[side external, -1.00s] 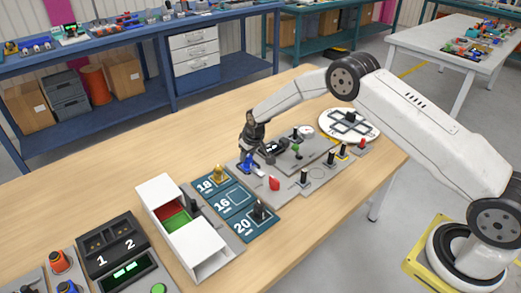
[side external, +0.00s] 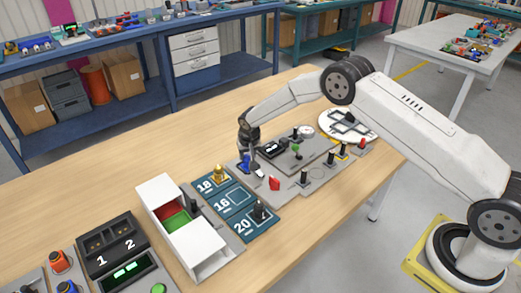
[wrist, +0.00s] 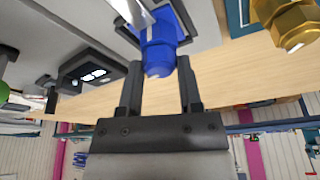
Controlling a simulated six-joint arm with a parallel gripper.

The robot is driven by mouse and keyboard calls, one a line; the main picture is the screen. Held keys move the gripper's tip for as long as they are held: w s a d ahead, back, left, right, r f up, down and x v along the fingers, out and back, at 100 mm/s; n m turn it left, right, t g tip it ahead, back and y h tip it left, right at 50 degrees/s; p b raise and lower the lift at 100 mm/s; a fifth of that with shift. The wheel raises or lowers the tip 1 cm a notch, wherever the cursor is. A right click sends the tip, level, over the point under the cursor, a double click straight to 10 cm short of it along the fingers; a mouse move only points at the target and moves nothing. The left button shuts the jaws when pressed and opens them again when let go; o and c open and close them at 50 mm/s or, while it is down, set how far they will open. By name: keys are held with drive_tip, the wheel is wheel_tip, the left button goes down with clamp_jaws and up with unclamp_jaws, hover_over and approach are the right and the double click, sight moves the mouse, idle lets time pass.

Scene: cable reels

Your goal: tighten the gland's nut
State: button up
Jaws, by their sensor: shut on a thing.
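The blue gland (side external: 256,170) stands on the grey board, partly hidden by my gripper in the side view. In the side view my gripper (side external: 246,150) points down over the gland at the board's left end. I cannot tell how tight the nut sits.
A brass gland (side external: 218,174) stands on the teal mat marked 18, 16 and 20; a black one (side external: 259,210) is at 20. A red part (side external: 274,184) and several black posts stand on the board close by. A white open box (side external: 203,243) is at front left.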

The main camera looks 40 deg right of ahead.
drive_tip(key=shift+m, duration=0.9)
drive_tip(key=m+g+h, duration=0.1)
drive_tip(key=m, duration=0.2)
drive_tip(key=shift+m, duration=0.3)
drive_tip(key=m+g, duration=0.1)
drive_tip(key=m, duration=0.3)
drive_tip(key=shift+f+m+h, duration=0.1)
drive_tip(key=shift+m+h, duration=0.2)
drive_tip(key=shift+h, duration=0.1)
drive_tip(key=shift+m+g, duration=0.6)
drive_tip(key=shift+m, duration=1.3)
drive_tip(key=shift+m+g, duration=0.3)
drive_tip(key=shift+m, duration=0.9)
